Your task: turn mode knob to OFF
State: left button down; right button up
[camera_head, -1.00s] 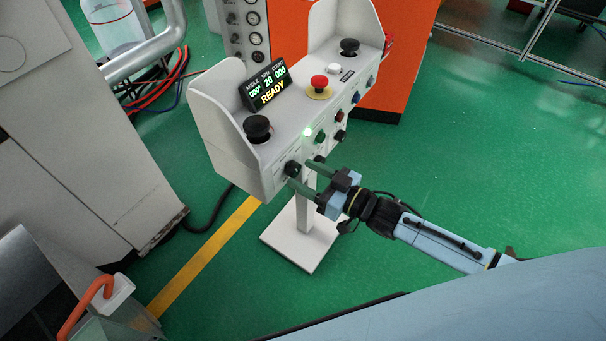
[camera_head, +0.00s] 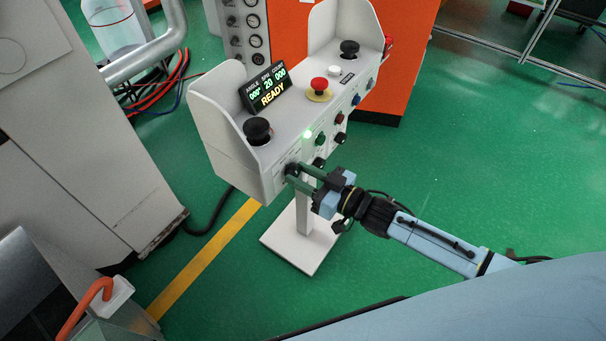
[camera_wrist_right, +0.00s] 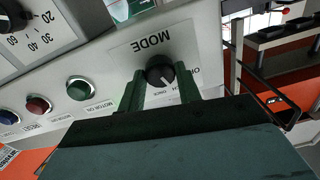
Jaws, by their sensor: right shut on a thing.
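The mode knob (camera_wrist_right: 160,71) is a round black knob on a white plate marked MODE, on the front of the white control console (camera_head: 232,165). In the head view the knob (camera_head: 291,169) is at the lower left of the console's front and partly covered by fingers. My right gripper (camera_wrist_right: 161,84) has its two green fingers on either side of the knob, shut on it; it also shows in the head view (camera_head: 297,175). A light pointer mark shows on the knob's face, but the small position labels are partly hidden and hard to read. My left gripper is not in view.
A green button (camera_wrist_right: 80,88) and a red button (camera_wrist_right: 38,105) sit beside the knob, with a numbered dial (camera_wrist_right: 14,18) further off. A red mushroom button (camera_head: 319,84) and black joysticks (camera_head: 257,129) are on top. Green floor is clear at the right.

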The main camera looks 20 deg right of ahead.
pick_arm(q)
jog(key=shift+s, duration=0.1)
pick_arm(e)
jog(key=n+p, duration=0.1)
jog(key=n, duration=0.2)
jog(key=shift+n, duration=0.3)
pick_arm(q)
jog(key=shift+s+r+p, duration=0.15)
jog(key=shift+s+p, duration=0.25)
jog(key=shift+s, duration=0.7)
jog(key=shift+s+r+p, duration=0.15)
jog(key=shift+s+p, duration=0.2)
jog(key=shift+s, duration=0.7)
pick_arm(e)
jog(key=shift+n, duration=2.1)
jog(key=o, duration=1)
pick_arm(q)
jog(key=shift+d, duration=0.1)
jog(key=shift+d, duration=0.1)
pick_arm(e)
jog(key=shift+s, duration=0.1)
jog(key=shift+s+d, duration=0.25)
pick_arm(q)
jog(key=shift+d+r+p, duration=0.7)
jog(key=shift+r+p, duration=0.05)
pick_arm(e)
jog(key=v, duration=1.2)
jog(key=shift+s+r, duration=0.15)
jog(key=shift+s, duration=0.15)
